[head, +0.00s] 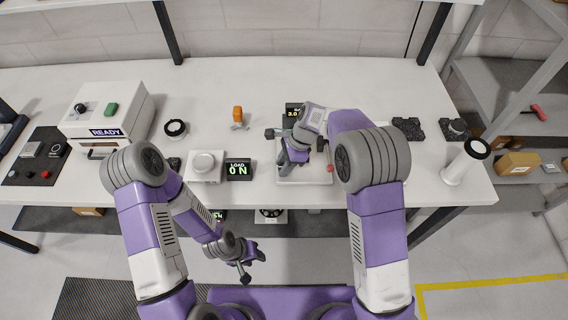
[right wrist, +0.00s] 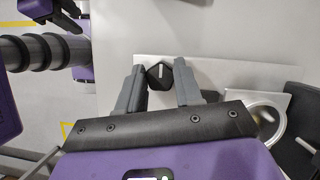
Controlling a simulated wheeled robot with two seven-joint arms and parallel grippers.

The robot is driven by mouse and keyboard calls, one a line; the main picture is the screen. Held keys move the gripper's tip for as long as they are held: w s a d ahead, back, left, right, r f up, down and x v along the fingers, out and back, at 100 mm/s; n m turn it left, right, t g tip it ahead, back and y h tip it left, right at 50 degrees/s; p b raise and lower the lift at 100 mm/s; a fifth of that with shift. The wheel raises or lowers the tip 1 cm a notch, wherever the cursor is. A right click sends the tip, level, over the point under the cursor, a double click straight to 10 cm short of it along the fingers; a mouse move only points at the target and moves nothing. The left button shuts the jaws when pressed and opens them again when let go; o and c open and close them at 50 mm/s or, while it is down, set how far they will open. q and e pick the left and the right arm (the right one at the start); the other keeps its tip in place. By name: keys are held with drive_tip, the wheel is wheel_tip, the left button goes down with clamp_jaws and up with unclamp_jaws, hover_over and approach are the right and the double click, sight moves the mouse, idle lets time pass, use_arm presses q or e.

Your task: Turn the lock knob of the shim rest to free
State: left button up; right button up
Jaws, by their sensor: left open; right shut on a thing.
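The shim rest's pale plate (right wrist: 225,75) lies below my right gripper in the right wrist view. A black, many-sided lock knob (right wrist: 160,76) with a white mark stands on it, between the two fingertips. My right gripper (right wrist: 159,72) is shut on this knob. In the head view my right gripper (head: 295,152) is over the white fixture base (head: 310,174), and the arm and hand hide the knob and much of the fixture. My left gripper (head: 245,272) hangs open and empty in front of the table, at the bottom of the head view.
A display reading LOAD 0 N (head: 238,170) and a white dial unit (head: 204,165) stand left of the fixture. A partly hidden display (head: 293,110) is behind it. A READY box (head: 105,110) stands farther left, a white cylinder (head: 463,165) at the right end.

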drive_tip(key=shift+r+n+g+p, duration=0.1)
drive_tip(key=shift+n+g+p, duration=0.3)
drive_tip(key=shift+n+p, duration=0.5)
drive_tip(key=n+p, duration=0.1)
drive_tip(key=n, duration=0.1)
drive_tip(key=shift+n+g+h, duration=0.3)
drive_tip(key=shift+g, duration=0.1)
drive_tip(key=n+g+h+p, duration=0.1)
drive_tip(key=n+p, duration=0.1)
drive_tip(key=n, duration=0.2)
drive_tip(key=shift+w+n, duration=0.1)
drive_tip(key=shift+n, duration=0.2)
drive_tip(key=n+h, duration=0.1)
drive_tip(key=n, duration=0.3)
drive_tip(key=shift+a+g+h, duration=0.1)
drive_tip(key=shift+g+h, duration=0.3)
drive_tip(key=shift+n+h, duration=0.9)
drive_tip(key=shift+n, duration=1.5)
drive_tip(key=o, duration=1)
drive_tip(key=shift+o, duration=0.2)
